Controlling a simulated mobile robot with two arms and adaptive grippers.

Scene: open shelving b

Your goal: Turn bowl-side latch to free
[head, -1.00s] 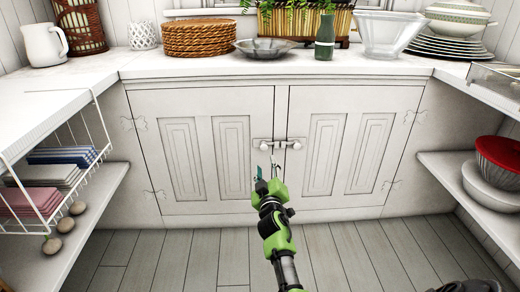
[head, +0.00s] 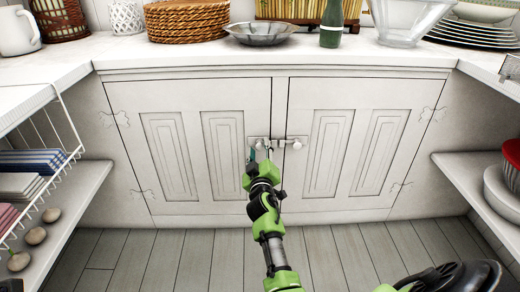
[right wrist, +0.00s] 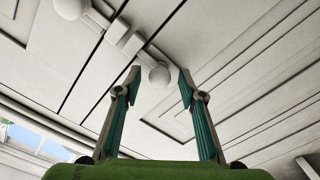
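A white latch (head: 279,143) spans the seam between the two white cabinet doors, with a round knob at each end. It appears level across the seam. In the right wrist view the latch bar (right wrist: 127,40) lies between one knob (right wrist: 70,8) at upper left and another knob (right wrist: 159,75). My right gripper (head: 259,157) is just below the latch's left end. In the wrist view its two teal fingers (right wrist: 159,82) are spread, with the nearer knob showing between their tips. Contact cannot be told. My left gripper is not in view.
A metal bowl (head: 261,33) and a green bottle (head: 331,25) stand on the countertop above. A wire rack (head: 72,125) juts out at left above a shelf with stones. A red bowl (head: 512,152) sits on the right shelf. The floor before the doors is clear.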

